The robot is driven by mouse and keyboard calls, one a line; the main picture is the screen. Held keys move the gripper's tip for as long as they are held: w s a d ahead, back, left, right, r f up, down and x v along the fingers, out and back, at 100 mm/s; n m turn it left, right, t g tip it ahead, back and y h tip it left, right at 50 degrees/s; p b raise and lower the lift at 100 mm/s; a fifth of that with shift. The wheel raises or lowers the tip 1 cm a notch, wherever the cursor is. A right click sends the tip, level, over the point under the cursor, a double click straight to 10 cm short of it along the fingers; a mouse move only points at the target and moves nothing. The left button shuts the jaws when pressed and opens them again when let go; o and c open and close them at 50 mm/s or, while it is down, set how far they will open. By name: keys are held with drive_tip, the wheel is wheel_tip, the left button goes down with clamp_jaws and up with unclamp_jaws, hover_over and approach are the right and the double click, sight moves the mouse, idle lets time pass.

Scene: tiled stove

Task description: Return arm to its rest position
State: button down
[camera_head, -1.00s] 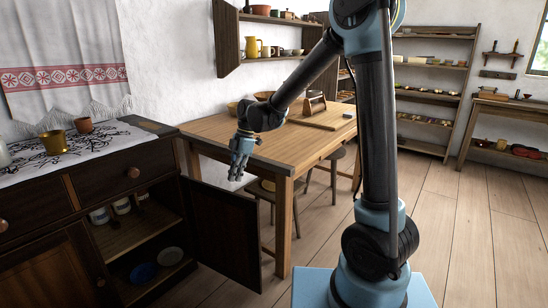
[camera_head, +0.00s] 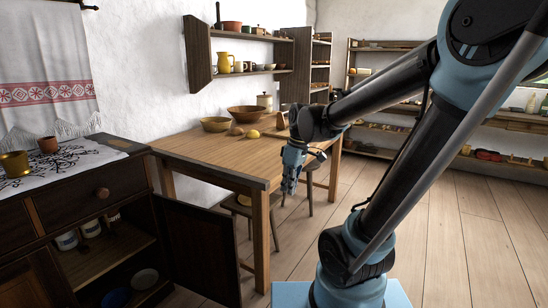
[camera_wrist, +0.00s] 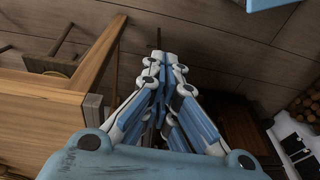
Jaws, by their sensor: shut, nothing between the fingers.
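My gripper (camera_head: 291,172) hangs fingers down in the head view, beside the front right corner of the wooden table (camera_head: 215,160). Its fingers are shut and hold nothing. In the wrist view the closed fingers (camera_wrist: 160,95) point over the plank floor, with the table edge (camera_wrist: 45,115) to their left. The arm reaches left from my base and is bent at the elbow, high on the right of the head view.
Bowls and a yellow fruit (camera_head: 253,134) stand on the table. Stools (camera_head: 240,205) are beneath it. A dark cabinet (camera_head: 75,205) with an open door (camera_head: 200,245) stands at left. Shelves (camera_head: 385,100) line the back wall. Plank floor (camera_head: 440,230) is clear at right.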

drive_tip(key=s+d+f+m+h, duration=0.1)
drive_tip(key=s+d+f+m, duration=0.2)
drive_tip(key=s+d+m, duration=0.2)
drive_tip(key=s+d+f+m+t+h, duration=0.1)
drive_tip(key=s+d+f+m, duration=0.3)
drive_tip(key=d, duration=0.5)
drive_tip(key=s+m, duration=0.2)
drive_tip(key=s, duration=0.1)
drive_tip(key=shift+t, duration=0.3)
drive_tip(key=shift+f, duration=0.1)
